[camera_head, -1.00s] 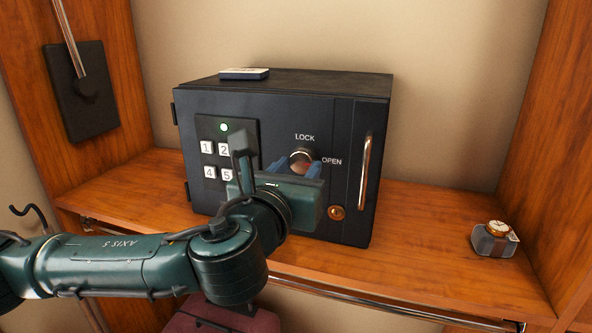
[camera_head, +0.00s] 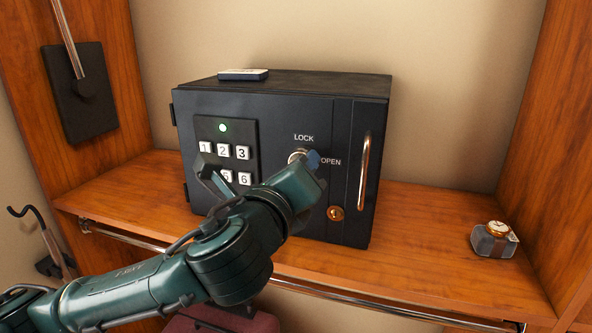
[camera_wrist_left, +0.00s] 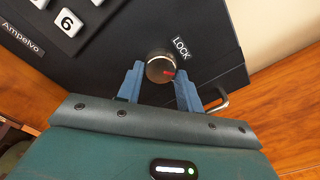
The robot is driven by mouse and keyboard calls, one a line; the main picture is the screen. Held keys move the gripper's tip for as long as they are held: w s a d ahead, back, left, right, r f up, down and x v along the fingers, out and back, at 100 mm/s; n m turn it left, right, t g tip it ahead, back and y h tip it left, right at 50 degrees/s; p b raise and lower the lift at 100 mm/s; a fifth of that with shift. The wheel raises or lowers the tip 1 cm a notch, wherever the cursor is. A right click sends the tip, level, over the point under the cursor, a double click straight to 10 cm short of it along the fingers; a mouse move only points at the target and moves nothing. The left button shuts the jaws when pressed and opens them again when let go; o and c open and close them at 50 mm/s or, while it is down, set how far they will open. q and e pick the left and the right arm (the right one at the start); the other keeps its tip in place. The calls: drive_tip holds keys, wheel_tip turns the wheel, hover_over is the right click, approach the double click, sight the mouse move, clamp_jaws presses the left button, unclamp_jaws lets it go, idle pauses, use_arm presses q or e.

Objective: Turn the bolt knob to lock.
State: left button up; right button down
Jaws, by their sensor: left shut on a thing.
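The round bolt knob (camera_head: 297,156) is on the front of the black safe (camera_head: 300,84), just under the LOCK label (camera_head: 303,138) and left of the OPEN label (camera_head: 330,162). My left gripper (camera_head: 306,158) is shut on the knob, its blue fingers partly covering it in the head view. In the left wrist view, one finger lies on each side of the knob (camera_wrist_left: 158,66). The red mark on the knob there points right and slightly down, not straight at the LOCK label (camera_wrist_left: 181,48). My right gripper is out of view.
The safe stands on a wooden shelf (camera_head: 420,230). A keypad (camera_head: 224,150) with a green light, a vertical handle (camera_head: 364,172) and a brass keyhole (camera_head: 335,213) are on its front. A small box with a watch (camera_head: 495,240) sits far right.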

use_arm(q)
drive_tip(key=n+p, duration=0.2)
drive_tip(key=n, duration=0.7)
drive_tip(key=shift+r+n, duration=0.15)
drive_tip(key=shift+n, duration=0.15)
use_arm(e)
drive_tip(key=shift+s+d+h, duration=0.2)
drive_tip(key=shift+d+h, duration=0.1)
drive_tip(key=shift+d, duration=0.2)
use_arm(q)
drive_tip(key=o, duration=1)
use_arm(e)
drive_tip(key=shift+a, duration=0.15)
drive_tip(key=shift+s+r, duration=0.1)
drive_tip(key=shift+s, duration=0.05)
